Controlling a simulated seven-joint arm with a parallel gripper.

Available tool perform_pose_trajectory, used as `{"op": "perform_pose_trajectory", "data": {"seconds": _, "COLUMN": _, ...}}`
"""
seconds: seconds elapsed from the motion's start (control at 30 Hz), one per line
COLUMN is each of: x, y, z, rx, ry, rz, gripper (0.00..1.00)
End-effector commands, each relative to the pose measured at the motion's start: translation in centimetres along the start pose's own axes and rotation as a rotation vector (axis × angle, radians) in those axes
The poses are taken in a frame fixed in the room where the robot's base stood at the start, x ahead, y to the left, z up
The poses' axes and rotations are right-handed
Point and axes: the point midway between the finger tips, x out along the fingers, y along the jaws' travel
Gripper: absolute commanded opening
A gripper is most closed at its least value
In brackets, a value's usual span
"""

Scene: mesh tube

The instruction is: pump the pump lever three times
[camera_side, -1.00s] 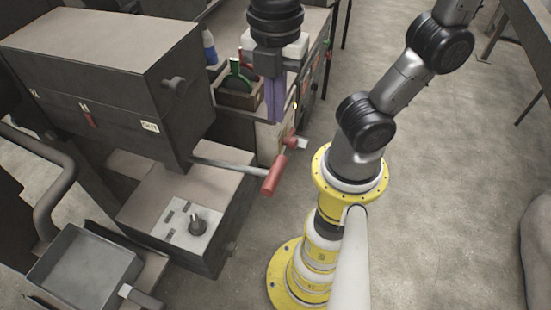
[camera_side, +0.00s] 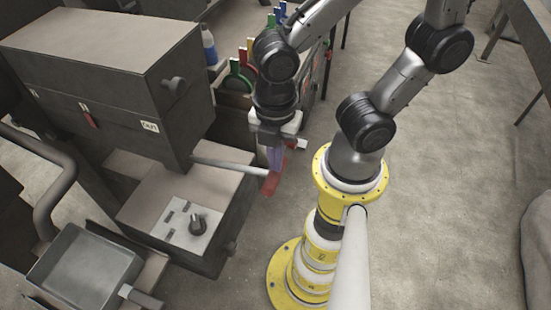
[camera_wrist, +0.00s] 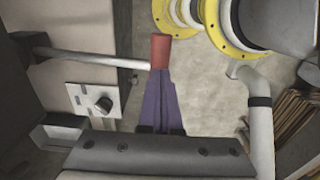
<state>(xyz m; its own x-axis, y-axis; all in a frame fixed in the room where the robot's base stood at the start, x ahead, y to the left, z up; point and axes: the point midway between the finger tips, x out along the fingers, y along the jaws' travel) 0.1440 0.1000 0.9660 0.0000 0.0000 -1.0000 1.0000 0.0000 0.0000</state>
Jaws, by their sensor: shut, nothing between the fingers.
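The lever shows as a grey rod (camera_side: 228,167) reaching out from the dark machine to a red handle (camera_side: 270,186). In the wrist view the red handle (camera_wrist: 160,49) stands just beyond my fingertips, with the rod (camera_wrist: 100,59) running left from it. My gripper (camera_side: 274,168) points down with its purple fingers shut at the handle's upper end, nothing between them. In the wrist view my gripper (camera_wrist: 159,73) meets the handle's near end in the picture. Whether the fingertips touch it I cannot tell. The fingers hide part of the handle in the side view.
The dark machine (camera_side: 110,70) fills the left, with a knob plate (camera_side: 190,222) on its lower box and a metal tray (camera_side: 85,268) in front. A rack with coloured-handled tools (camera_side: 240,75) stands behind my gripper. Open floor (camera_side: 450,200) lies to the right.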

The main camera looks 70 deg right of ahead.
Motion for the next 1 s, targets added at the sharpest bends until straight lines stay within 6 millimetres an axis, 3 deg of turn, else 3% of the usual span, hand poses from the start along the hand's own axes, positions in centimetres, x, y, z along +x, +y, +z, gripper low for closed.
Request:
{"op": "perform_pose_trajectory", "data": {"seconds": 0.53, "x": 1.1, "y": -0.2, "z": 0.0, "rx": -0.001, "ry": -0.002, "rz": -0.003, "gripper": 0.00}}
{"op": "perform_pose_trajectory", "data": {"seconds": 1.0, "x": 10.5, "y": -1.6, "z": 0.1, "rx": 0.001, "ry": -0.007, "rz": -0.010, "gripper": 0.00}}
